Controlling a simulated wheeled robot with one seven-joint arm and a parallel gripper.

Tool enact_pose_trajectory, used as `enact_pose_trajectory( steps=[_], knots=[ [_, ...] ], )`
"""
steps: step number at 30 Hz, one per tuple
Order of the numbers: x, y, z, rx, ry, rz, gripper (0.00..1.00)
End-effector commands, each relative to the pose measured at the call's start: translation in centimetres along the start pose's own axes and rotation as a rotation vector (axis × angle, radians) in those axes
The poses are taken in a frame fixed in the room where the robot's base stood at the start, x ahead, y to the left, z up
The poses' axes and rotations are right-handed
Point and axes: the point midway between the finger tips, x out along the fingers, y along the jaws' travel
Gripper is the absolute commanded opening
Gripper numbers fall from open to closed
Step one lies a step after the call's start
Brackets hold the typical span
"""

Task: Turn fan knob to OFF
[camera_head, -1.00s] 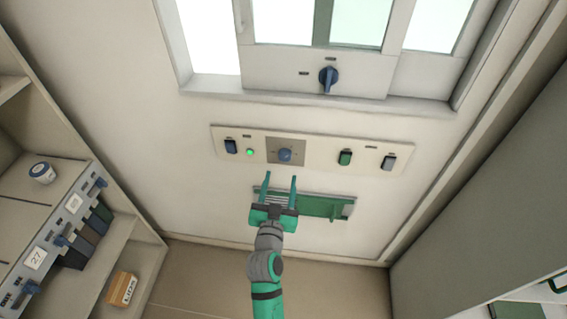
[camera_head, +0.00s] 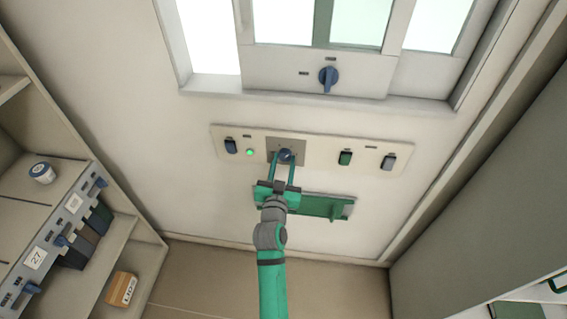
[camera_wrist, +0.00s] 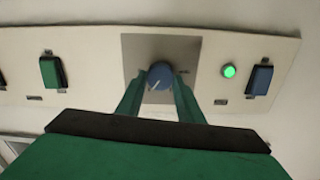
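A round blue knob (camera_head: 285,155) sits on a grey square plate in the middle of the wall panel. In the wrist view the knob (camera_wrist: 160,75) shows a white mark pointing to the lower left. Its label is too small to read. My gripper (camera_head: 285,158) reaches up to it with one finger on each side. In the wrist view my gripper (camera_wrist: 160,82) looks open, with the fingers beside the knob; whether they touch it is hard to tell. A larger blue knob (camera_head: 328,78) is on the window frame above.
A green slotted bracket (camera_head: 320,206) is below. Shelves (camera_head: 60,200) stand at the left.

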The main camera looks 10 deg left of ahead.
Motion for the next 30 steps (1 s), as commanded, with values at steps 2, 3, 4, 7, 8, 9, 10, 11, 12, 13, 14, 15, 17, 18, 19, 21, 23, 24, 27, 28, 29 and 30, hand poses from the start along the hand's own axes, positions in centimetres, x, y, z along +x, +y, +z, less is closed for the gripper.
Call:
enact_pose_trajectory(
  steps=[2, 3, 4, 7, 8, 9, 10, 11, 12, 13, 14, 15, 17, 18, 19, 21, 23, 24, 27, 28, 29, 30],
  knots=[
    [-0.01, -0.01, 0.00, 0.000, 0.000, 0.000, 0.12],
    [-0.01, -0.01, 0.00, 0.000, 0.000, 0.000, 0.11],
    [-0.02, -0.01, 0.00, 0.000, 0.000, 0.000, 0.11],
    [-0.02, -0.01, 0.00, -0.003, 0.000, 0.000, 0.11],
    [-0.02, -0.01, -0.01, -0.005, 0.000, 0.000, 0.11],
    [-0.02, 0.00, -0.01, -0.010, 0.000, 0.000, 0.11],
    [-0.02, 0.00, -0.01, -0.015, 0.000, 0.000, 0.11],
    [-0.02, 0.00, -0.01, -0.021, 0.000, 0.000, 0.11],
    [-0.02, 0.00, -0.01, -0.032, 0.000, 0.000, 0.11],
    [-0.02, 0.00, -0.01, -0.042, 0.000, 0.000, 0.11],
    [-0.02, 0.00, -0.01, -0.054, 0.000, 0.000, 0.11],
    [-0.02, -0.01, -0.01, -0.072, 0.000, 0.000, 0.11],
    [-0.02, -0.01, -0.01, -0.106, 0.000, 0.000, 0.11],
    [-0.02, -0.01, -0.01, -0.131, 0.000, 0.000, 0.11],
    [-0.02, -0.01, -0.01, -0.153, 0.000, 0.000, 0.11],
    [-0.02, -0.01, -0.01, -0.209, 0.000, 0.000, 0.11],
    [-0.02, -0.02, -0.01, -0.260, 0.000, 0.001, 0.11],
    [-0.02, -0.03, 0.00, -0.297, 0.000, 0.000, 0.11],
    [-0.03, -0.06, 0.00, -0.393, 0.000, 0.000, 0.11],
    [-0.03, -0.06, 0.01, -0.421, 0.000, 0.000, 0.11],
    [-0.03, -0.07, 0.01, -0.450, 0.000, 0.000, 0.11],
    [-0.02, -0.07, 0.01, -0.488, 0.000, 0.000, 0.11]
  ],
)
